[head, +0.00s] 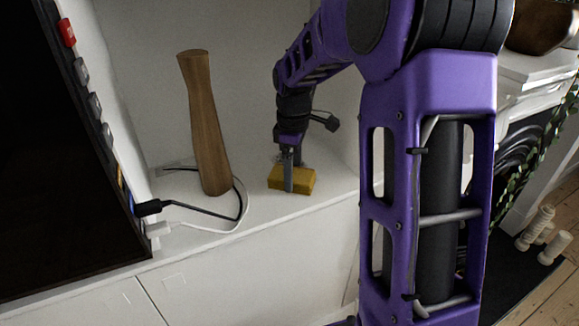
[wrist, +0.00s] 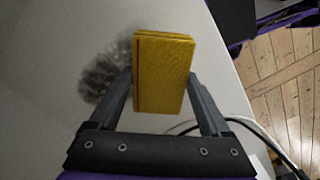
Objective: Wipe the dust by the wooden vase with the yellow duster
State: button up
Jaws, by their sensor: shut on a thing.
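The wooden vase (head: 205,125) is tall and brown and stands upright on a white cabinet top in the head view. The yellow duster (head: 302,180) is a small block on the same top, to the right of the vase. My gripper (head: 289,182) is shut on it from above. In the wrist view the duster (wrist: 164,74) sits between the two fingers of my gripper (wrist: 160,92). A grey, smudged dust patch (wrist: 103,76) shows to the left of the duster in the wrist view, partly hidden by the left finger. The vase is not in the wrist view.
Black and white cables (head: 225,212) loop around the vase's foot; a cable (wrist: 240,118) also shows at right in the wrist view. A dark screen (head: 60,150) stands at the left. The white cabinet top (head: 335,188) ends at a front edge.

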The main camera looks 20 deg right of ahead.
jog(key=shift+s+d, duration=0.25)
jog(key=shift+s, duration=1)
jog(key=shift+p, duration=0.3)
